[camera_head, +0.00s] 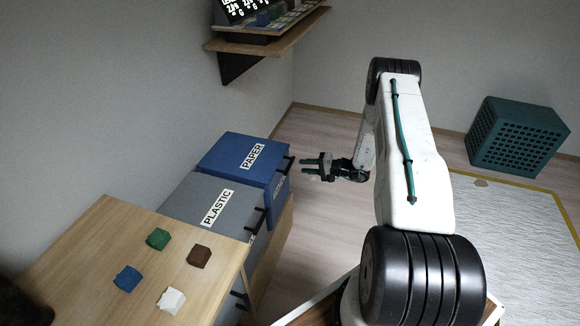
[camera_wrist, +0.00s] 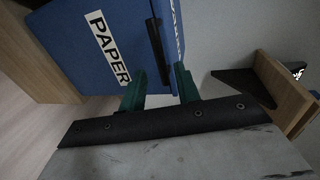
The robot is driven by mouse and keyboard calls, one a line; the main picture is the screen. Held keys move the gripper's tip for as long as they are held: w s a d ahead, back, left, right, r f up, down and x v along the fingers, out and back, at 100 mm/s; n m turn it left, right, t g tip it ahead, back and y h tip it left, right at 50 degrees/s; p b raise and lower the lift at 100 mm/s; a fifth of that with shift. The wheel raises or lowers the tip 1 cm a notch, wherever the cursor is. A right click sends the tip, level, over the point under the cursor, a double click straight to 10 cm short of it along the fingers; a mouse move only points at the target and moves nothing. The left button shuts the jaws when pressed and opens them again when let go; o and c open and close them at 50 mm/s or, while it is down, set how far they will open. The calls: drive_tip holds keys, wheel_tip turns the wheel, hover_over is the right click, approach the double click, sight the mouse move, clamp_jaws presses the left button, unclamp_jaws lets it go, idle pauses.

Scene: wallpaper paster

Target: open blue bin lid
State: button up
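The blue bin (camera_head: 228,150) stands against the left wall with its lid shut. A white PAPER label lies on it, and a black handle (camera_head: 288,164) sticks out at its right edge. My gripper (camera_head: 304,168) is open and empty, just right of the handle, with its fingers pointing left towards the bin. In the wrist view the blue bin (camera_wrist: 75,45) fills the upper left, and the black handle (camera_wrist: 156,52) is ahead between the green fingers of my gripper (camera_wrist: 160,84). I cannot tell whether a finger touches the handle.
A grey PLASTIC bin (camera_head: 192,192) adjoins the blue bin in front. A wooden table (camera_head: 90,250) with several small coloured blocks is at lower left. A wall shelf (camera_head: 285,35) hangs above the bins. A teal crate (camera_head: 515,135) stands far right. Floor right of the bins is clear.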

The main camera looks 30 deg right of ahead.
sight(290, 164)
drive_tip(key=x, duration=0.7)
drive_tip(key=shift+w+a+f, duration=0.1)
drive_tip(key=shift+w+a, duration=0.1)
drive_tip(key=shift+w, duration=0.1)
clamp_jaws()
